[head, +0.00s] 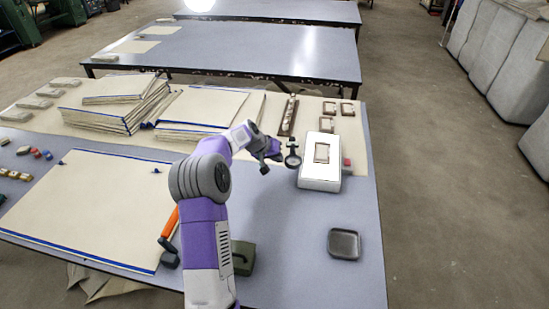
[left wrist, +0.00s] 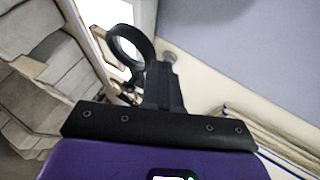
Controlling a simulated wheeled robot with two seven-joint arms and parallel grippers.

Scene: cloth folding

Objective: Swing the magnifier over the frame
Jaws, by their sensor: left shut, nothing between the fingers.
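The magnifier (head: 292,161), a dark ring with a lens on a small post, stands at the left edge of the white light box (head: 319,181), not over it. A small tan frame (head: 321,153) lies on top of the box. My left gripper (head: 272,159) is just left of the magnifier in the head view. In the left wrist view its black fingers (left wrist: 164,85) are shut and empty, with the magnifier ring (left wrist: 112,46) close beside them on the left. I cannot tell whether they touch. My right gripper is not in view.
More small frames (head: 327,124) and a narrow rack (head: 288,116) lie behind the box. A dark square tray (head: 344,244) sits at the front right. The table between tray and box is clear.

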